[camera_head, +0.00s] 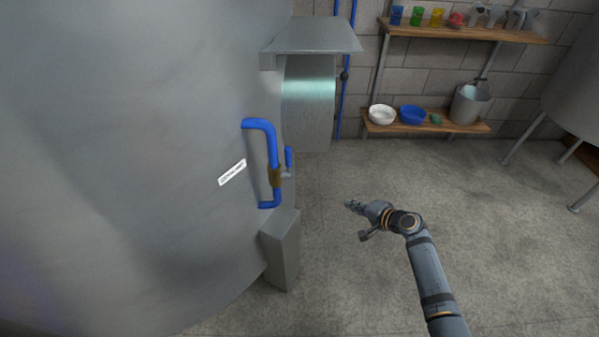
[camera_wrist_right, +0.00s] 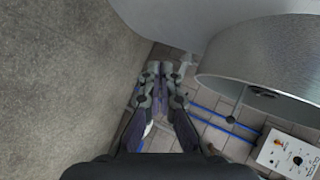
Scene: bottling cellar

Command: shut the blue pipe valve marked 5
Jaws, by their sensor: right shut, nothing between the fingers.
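A blue pipe (camera_head: 271,150) with a brass valve body (camera_head: 275,177) is mounted on the side of a large grey tank. A short blue lever handle (camera_head: 289,158) stands upright beside the valve body. A white label (camera_head: 232,172) is on the tank to the left of the pipe; its text is too small to read. My right gripper (camera_head: 350,205) is shut and empty, in the open to the right of the valve and apart from it. It also shows in the right wrist view (camera_wrist_right: 161,70). My left gripper is not in view.
The large tank (camera_head: 120,170) fills the left side. A grey box (camera_head: 281,250) stands below the valve. A shelf (camera_head: 430,127) with bowls and a bucket is at the back wall. In the right wrist view a control panel (camera_wrist_right: 288,154) shows at lower right. The floor (camera_head: 520,260) at right is clear.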

